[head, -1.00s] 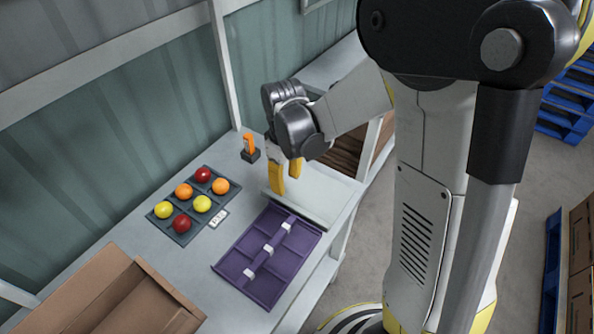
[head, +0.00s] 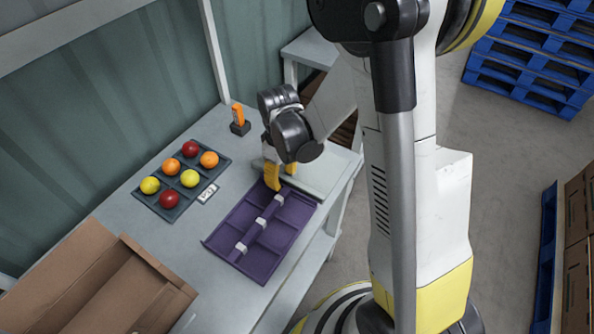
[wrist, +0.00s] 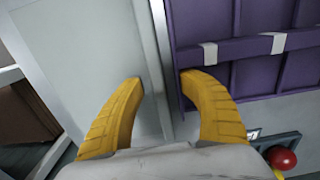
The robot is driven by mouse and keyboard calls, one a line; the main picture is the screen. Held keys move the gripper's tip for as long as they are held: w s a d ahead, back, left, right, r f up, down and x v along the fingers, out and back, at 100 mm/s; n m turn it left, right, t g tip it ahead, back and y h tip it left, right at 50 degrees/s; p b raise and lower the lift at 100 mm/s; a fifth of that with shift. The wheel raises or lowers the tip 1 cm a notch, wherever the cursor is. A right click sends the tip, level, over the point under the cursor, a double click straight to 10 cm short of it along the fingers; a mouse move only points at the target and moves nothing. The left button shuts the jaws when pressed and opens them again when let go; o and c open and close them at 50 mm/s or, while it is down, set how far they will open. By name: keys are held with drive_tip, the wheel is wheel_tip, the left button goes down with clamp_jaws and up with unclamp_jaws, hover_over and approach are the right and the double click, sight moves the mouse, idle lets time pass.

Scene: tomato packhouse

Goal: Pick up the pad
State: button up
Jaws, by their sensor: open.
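No object is clearly identifiable as a pad. A purple divided tray (head: 240,262) lies on the bench; a purple bar along its middle carries several small white blocks (head: 261,222). The tray and blocks also show at upper right in the wrist view, including one white block (wrist: 210,53). My gripper (head: 281,178) points down at the tray's far end, open, with nothing between its yellow fingers. In the wrist view, my gripper (wrist: 163,78) straddles the strip between the tray and a pale flat panel (wrist: 85,55); the right finger overlaps the tray's edge.
A dark tray (head: 150,205) holds several red, orange and yellow tomatoes, with a small white card (head: 208,193) beside it. An orange-topped device (head: 238,120) stands behind. An open cardboard box (head: 100,280) occupies the near left. Blue pallets (head: 530,60) stand at right.

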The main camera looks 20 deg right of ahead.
drive_tip(key=shift+d, duration=0.1)
clamp_jaws()
